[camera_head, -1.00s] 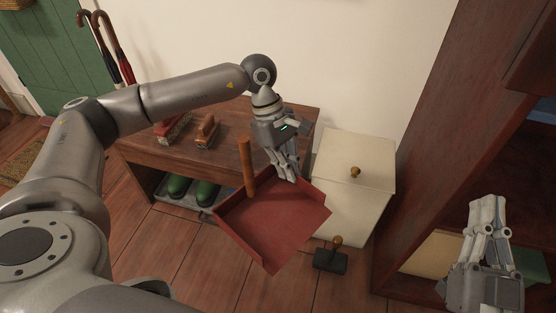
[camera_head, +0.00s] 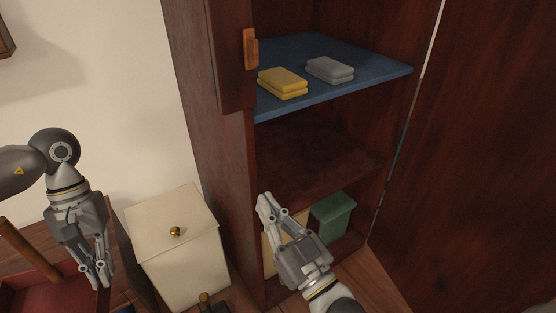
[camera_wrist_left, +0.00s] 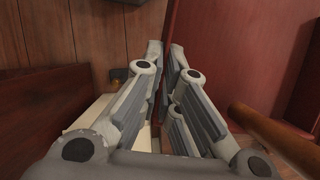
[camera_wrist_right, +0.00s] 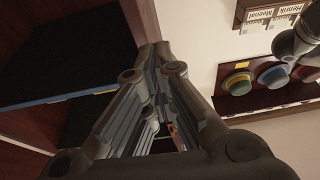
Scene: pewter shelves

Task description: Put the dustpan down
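The red dustpan (camera_head: 45,298) is at the lower left of the head view, partly cut off by the frame edge. Its wooden handle (camera_head: 28,250) sticks up at a slant. My left gripper (camera_head: 97,284) points down at the dustpan's right edge. In the left wrist view its fingers (camera_wrist_left: 165,58) close around a thin red edge, with the red pan (camera_wrist_left: 245,60) and handle (camera_wrist_left: 275,135) at right. My right gripper (camera_head: 267,206) is in front of the cabinet's lower opening. Its fingertips meet in the right wrist view (camera_wrist_right: 158,52), with nothing visible between them.
A cream bin (camera_head: 180,255) with a brass knob stands between my left gripper and the dark red cabinet (camera_head: 215,150). The blue shelf (camera_head: 365,78) holds yellow (camera_head: 283,82) and grey (camera_head: 330,69) stacks. Below, the middle shelf (camera_head: 315,160) looks bare; a green container (camera_head: 332,215) stands lower.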

